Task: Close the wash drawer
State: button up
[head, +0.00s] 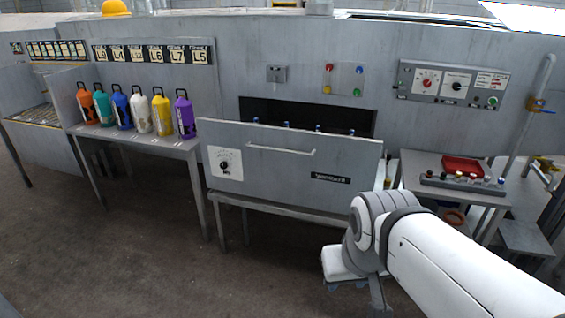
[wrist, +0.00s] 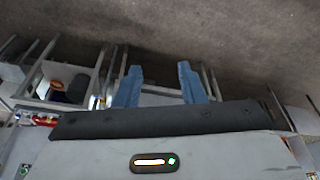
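The wash drawer (head: 270,185) is pulled out from the grey machine. Its wide grey front has a bar handle (head: 281,150), a dial plate at left and a dark label at right. A dark opening (head: 250,108) shows behind the front, with several blue-topped items just above its upper edge. My gripper (wrist: 160,68) shows two blue fingers set apart with nothing clearly held between them. In the head view my arm reaches in from the lower right, and its end is low, right of and in front of the drawer front. The fingers are mostly hidden there.
A side table (head: 140,140) at left holds several coloured bottles. A right-hand table (head: 450,193) holds a red tray (head: 463,166) and a rack of small knobbed items. A control panel (head: 453,84) is on the wall above. The floor in front of the drawer is clear at left.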

aim_at(311, 168)
jog(key=z, duration=2.3)
jog(key=i, duration=1.55)
jog(key=u, duration=4.15)
jog(key=i, duration=0.2)
jog(key=z, duration=0.95)
